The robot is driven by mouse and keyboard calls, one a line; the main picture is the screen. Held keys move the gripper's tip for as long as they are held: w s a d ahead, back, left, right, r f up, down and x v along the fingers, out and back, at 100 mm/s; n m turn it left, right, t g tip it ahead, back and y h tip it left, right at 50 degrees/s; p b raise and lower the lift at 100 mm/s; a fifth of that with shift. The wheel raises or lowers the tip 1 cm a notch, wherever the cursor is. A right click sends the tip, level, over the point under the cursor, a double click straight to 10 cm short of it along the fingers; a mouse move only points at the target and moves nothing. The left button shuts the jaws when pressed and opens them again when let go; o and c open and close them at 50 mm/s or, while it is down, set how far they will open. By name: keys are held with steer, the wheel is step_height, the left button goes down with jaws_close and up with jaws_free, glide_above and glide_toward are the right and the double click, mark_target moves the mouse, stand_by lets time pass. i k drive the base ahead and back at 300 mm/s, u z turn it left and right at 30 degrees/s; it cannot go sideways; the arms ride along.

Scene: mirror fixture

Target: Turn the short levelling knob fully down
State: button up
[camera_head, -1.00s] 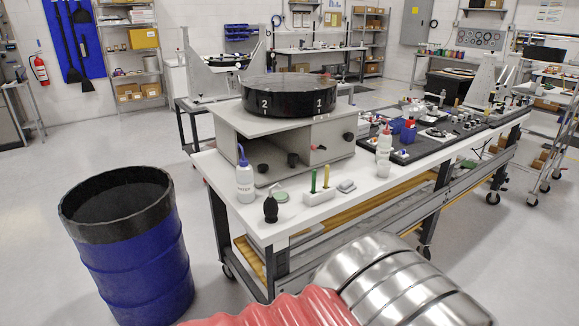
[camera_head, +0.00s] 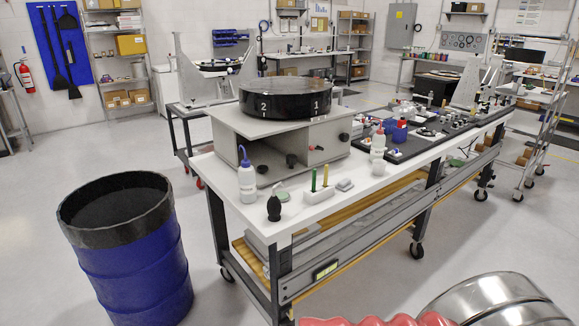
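The mirror fixture is a grey box (camera_head: 232,135) on the white table, with a glossy black round disc (camera_head: 287,97) marked 2 and 1 on top. Dark knob-like parts show on or before its front: one low at left (camera_head: 262,169), a taller dark cylinder (camera_head: 291,160), and a small one with a red spot (camera_head: 312,148). Another black knob (camera_head: 344,137) is on the right face. I cannot tell which is the short levelling knob or how far it is turned. My gripper is not in view.
A blue barrel (camera_head: 130,265) stands left of the table (camera_head: 205,165). A wash bottle (camera_head: 247,182), a black bulb (camera_head: 274,208) and a pen holder (camera_head: 318,195) stand along the table's near edge. Dark trays (camera_head: 405,153) fill its right. Floor is free between barrel and table.

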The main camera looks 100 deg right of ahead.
mark_target(262, 168)
steer(key=z, duration=3.1)
steer(key=i, duration=0.95)
